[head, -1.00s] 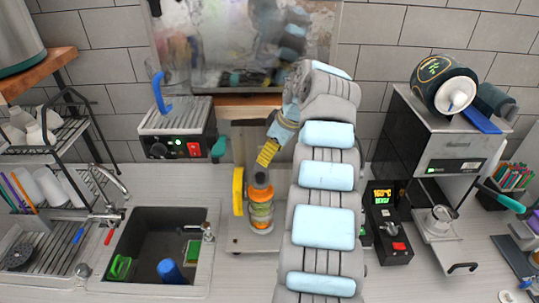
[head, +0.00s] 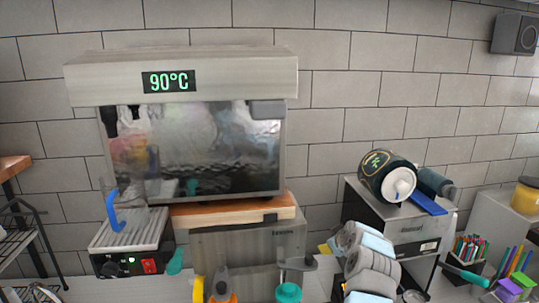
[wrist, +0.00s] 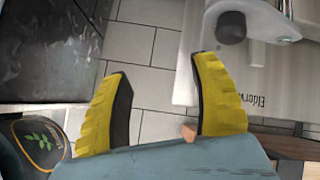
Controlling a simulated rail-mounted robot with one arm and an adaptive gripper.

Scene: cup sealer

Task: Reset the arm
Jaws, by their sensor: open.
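My gripper shows in the wrist view (wrist: 160,85) with its two yellow fingers spread wide apart. Nothing is between them, only grey wall tiles beyond. In the head view only a small yellow bit of my gripper (head: 325,249) shows, at the left end of my grey and pale-blue arm (head: 368,262). The arm is low in the picture, right of centre, in front of the steel machine on the right. The rest of the arm is cut off by the bottom edge.
A boxy heater reading 90°C (head: 180,80) is on the wall side. A ribbed-top machine (head: 130,232) stands left. A steel machine (head: 395,215) with a dark round canister (head: 388,176) on top stands right. The canister also shows in the wrist view (wrist: 35,142). Pen holders (head: 470,253) stand further right.

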